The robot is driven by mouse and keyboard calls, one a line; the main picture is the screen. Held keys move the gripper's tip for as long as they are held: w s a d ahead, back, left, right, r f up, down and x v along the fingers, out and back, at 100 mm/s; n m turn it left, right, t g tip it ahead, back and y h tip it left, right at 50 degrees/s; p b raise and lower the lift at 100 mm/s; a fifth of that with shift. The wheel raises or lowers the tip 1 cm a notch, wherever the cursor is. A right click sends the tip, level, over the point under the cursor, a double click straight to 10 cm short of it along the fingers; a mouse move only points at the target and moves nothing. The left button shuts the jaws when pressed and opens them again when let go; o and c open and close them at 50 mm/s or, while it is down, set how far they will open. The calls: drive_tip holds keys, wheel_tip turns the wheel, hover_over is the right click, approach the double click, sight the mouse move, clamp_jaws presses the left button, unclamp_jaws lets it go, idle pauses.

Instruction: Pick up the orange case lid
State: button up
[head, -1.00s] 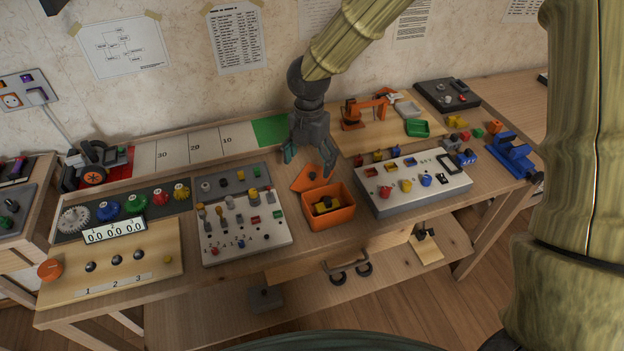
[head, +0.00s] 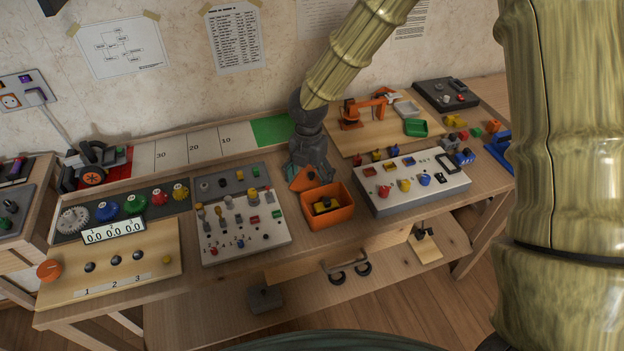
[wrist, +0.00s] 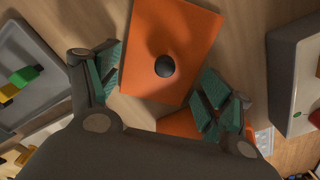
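The orange case lid (head: 306,179) lies on the table behind the open orange case (head: 343,214). In the wrist view the lid (wrist: 150,35) is a flat orange plate with a round dark knob (wrist: 165,66). My gripper (wrist: 162,85) is open, its teal-padded fingers spread on either side of the knob with clear space between. In the head view my gripper (head: 307,170) is low over the lid and hides part of it. In the wrist view the case (wrist: 178,124) is partly hidden behind my gripper.
A grey-white panel with knobs and switches (head: 245,235) stands left of the case. A white box with coloured pieces (head: 412,183) stands to the right. A wooden board with a small orange robot arm model (head: 362,112) lies behind. Little free table surrounds the lid.

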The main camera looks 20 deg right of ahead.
drive_tip(key=shift+s, duration=0.15)
drive_tip(key=c, duration=0.9)
